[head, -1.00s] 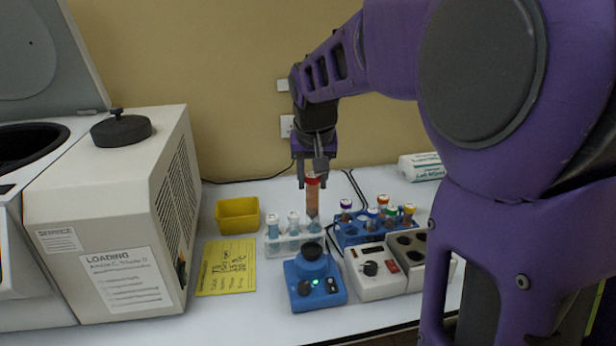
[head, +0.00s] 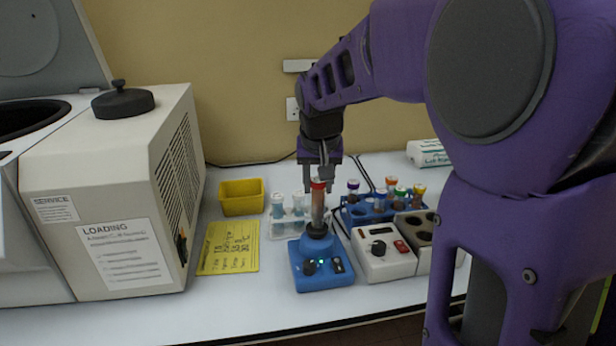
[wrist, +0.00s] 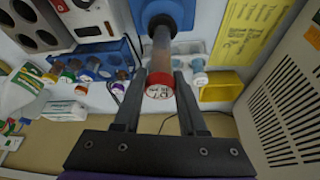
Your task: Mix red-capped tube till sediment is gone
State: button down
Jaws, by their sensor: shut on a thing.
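My gripper (head: 318,180) is shut on the red-capped tube (head: 318,205), gripping it at the cap end. The tube is upright, with cloudy reddish-brown content. Its lower end is at the black cup of the blue vortex mixer (head: 322,275), which has a lit green light. In the wrist view the red cap (wrist: 159,84) with writing on it sits between the fingers, and the tube runs to the mixer's dark cup (wrist: 160,22). Whether the tube presses into the cup is hard to tell. Sediment at the bottom cannot be made out.
A clear rack (head: 278,233) with white-capped tubes stands behind left of the mixer. A blue rack (head: 352,219) with several coloured caps and a white heater block (head: 375,262) stand right. A yellow bin (head: 242,205), yellow note (head: 228,247) and large centrifuge (head: 115,200) are left.

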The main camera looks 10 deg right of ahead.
jog(key=shift+f+b, duration=0.3)
jog(key=shift+f, duration=0.45)
jog(key=shift+f, duration=0.4)
dwell(1.7)
jog(key=shift+r, duration=0.1)
jog(key=shift+r+p, duration=3.3)
jog(key=shift+r, duration=1.2)
jog(key=shift+s+f, duration=0.1)
